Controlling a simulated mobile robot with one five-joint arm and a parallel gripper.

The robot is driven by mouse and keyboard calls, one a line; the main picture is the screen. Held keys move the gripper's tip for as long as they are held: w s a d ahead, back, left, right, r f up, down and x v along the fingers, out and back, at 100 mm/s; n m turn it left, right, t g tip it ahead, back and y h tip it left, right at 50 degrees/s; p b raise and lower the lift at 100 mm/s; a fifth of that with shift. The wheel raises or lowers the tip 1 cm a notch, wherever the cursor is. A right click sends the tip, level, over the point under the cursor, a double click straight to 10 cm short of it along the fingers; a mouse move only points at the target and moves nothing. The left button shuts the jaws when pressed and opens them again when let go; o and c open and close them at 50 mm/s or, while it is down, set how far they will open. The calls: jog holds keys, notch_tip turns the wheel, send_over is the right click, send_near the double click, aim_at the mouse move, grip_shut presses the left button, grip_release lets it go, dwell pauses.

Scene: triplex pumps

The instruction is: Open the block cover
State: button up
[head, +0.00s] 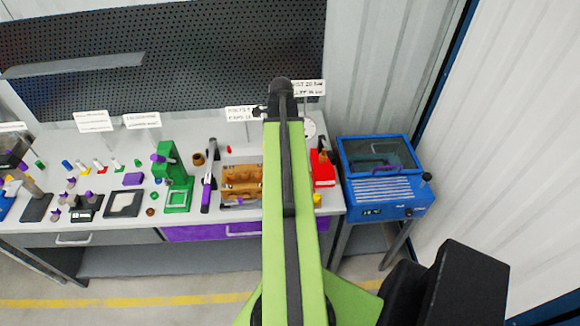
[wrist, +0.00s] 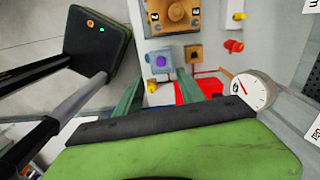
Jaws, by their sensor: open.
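A blue box-shaped unit (head: 385,190) stands at the right end of the bench. Its top carries a blue-framed cover with a see-through pane (head: 380,154), which looks closed. A brown block (head: 242,178) with fittings lies on the bench, left of my arm; it also shows at the top of the wrist view (wrist: 170,14). No label tells which of these is the block meant. My gripper (wrist: 165,82) has its two green fingers apart, with nothing seen held between them. It is above the right part of the bench; the blue unit is not clearly seen in the wrist view.
A red bin (head: 323,170) and a round gauge (wrist: 247,94) are near my gripper. A green press (head: 175,182) and several small parts stand further left on the bench. A perforated panel (head: 160,55) rises behind. A corrugated wall (head: 510,150) bounds the right side.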

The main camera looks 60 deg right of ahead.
jog(key=shift+m, duration=0.6)
jog(key=f+b, duration=0.5)
jog(key=b, duration=0.1)
jog(key=s+d+f+b, duration=0.1)
jog(key=f+b, duration=0.4)
jog(key=f, duration=0.1)
jog(key=f+b, duration=0.6)
jog(key=shift+s+d+b, duration=0.2)
jog(key=shift+s+b, duration=0.15)
jog(key=shift+r, duration=0.1)
grip_shut()
